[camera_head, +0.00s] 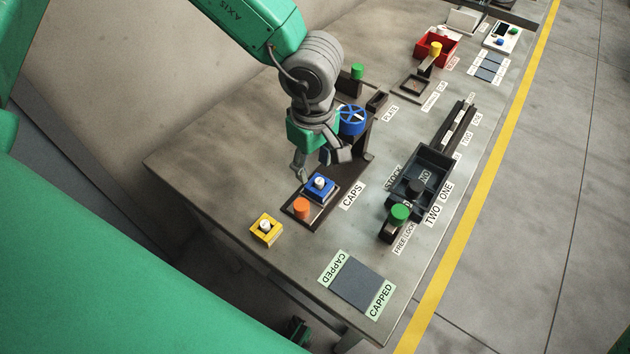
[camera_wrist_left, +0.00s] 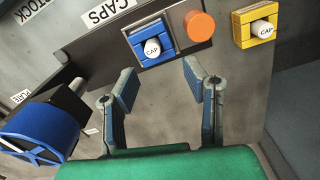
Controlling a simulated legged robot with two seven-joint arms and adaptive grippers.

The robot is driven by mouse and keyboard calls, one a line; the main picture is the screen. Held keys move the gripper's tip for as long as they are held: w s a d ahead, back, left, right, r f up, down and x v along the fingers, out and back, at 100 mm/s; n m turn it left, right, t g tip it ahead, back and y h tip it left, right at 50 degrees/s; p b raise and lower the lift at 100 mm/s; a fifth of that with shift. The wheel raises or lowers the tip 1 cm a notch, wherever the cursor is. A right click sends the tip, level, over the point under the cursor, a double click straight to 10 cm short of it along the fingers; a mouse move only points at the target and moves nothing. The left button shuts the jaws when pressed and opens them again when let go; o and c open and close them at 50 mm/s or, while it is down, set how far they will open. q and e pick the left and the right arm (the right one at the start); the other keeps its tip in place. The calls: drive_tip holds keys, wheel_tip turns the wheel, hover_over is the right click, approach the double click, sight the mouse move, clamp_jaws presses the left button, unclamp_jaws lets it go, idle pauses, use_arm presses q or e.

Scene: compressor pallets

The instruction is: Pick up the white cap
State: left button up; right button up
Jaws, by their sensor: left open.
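A white cap (camera_head: 320,182) sits in a blue square holder (camera_head: 313,192) on the dark plate beside the CAPS label. It also shows in the left wrist view (camera_wrist_left: 152,47), marked CAP. A second white cap (camera_head: 265,225) sits in a yellow square holder (camera_head: 267,237) nearer the table's left edge; the left wrist view shows it too (camera_wrist_left: 262,29). My left gripper (camera_head: 321,166) is open and empty, just behind and above the blue holder. In the left wrist view its two fingers (camera_wrist_left: 160,83) are spread apart, short of the blue holder. My right gripper does not show.
An orange button (camera_head: 302,208) is beside the blue holder. A blue handwheel (camera_head: 352,119) stands close behind my left gripper. A dark stock tray (camera_head: 420,172) and a green knob (camera_head: 399,212) lie to the right. The dark CAPPED pad (camera_head: 357,285) is clear.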

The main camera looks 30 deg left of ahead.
sight(320, 181)
use_arm(q)
drive_tip(key=f, duration=0.1)
drive_tip(key=d+f, duration=0.1)
drive_tip(key=f, duration=0.1)
drive_tip(key=d+f, duration=0.1)
drive_tip(key=shift+w+f+b, duration=0.15)
drive_tip(key=shift+w+b, duration=0.05)
drive_tip(key=shift+b, duration=0.15)
drive_tip(key=shift+d, duration=0.15)
drive_tip(key=shift+s+a+f, duration=0.15)
drive_tip(key=shift+a, duration=0.7)
drive_tip(key=c, duration=0.8)
drive_tip(key=shift+d, duration=0.3)
drive_tip(key=shift+d+r, duration=0.1)
drive_tip(key=shift+r, duration=0.15)
drive_tip(key=r+p, duration=0.1)
drive_tip(key=r, duration=0.7)
drive_tip(key=shift+a+r+p, duration=0.2)
drive_tip(key=shift+r+p, duration=0.15)
drive_tip(key=shift+r, duration=0.05)
drive_tip(key=shift+d+r, duration=0.15)
drive_tip(key=shift+r, duration=0.3)
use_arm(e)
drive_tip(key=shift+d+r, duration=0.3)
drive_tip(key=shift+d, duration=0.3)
